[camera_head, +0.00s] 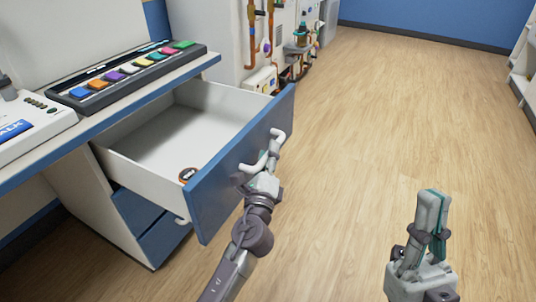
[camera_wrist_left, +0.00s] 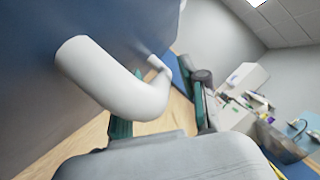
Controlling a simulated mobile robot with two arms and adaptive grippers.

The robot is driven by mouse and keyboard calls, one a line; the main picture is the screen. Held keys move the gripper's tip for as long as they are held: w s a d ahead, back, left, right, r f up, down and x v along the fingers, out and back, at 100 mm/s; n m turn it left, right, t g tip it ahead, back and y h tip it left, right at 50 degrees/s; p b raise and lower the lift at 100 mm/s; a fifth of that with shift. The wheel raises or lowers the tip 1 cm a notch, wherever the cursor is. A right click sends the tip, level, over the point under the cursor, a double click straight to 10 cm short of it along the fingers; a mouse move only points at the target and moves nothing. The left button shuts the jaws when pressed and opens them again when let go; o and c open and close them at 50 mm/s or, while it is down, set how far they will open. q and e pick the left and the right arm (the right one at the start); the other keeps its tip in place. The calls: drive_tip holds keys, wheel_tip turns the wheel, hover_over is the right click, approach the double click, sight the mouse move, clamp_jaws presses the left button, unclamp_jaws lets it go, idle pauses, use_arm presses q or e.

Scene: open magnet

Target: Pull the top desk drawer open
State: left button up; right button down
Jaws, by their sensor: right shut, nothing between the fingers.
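The top desk drawer (camera_head: 240,172) is pulled well out from the desk, with its blue front facing right and its white inside showing. Its white bar handle (camera_head: 278,137) is on that front; the handle (camera_wrist_left: 112,85) looms large in the left wrist view. My left gripper (camera_head: 263,163) is at the handle, with its fingers apart on either side of the bar. Whether they clamp it is unclear, as the bar hides part of one finger. My right gripper (camera_head: 433,212) is shut and empty over the floor, apart from the drawer.
Blue lower drawers (camera_head: 150,225) are closed beneath. A strip of coloured blocks (camera_head: 128,70) and a white device (camera_head: 30,125) stand on the desk. White equipment with pipes (camera_head: 262,45) stands behind. The wooden floor at right is clear.

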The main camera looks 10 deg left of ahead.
use_arm(q)
drive_tip(key=shift+s, duration=0.1)
drive_tip(key=v, duration=1.2)
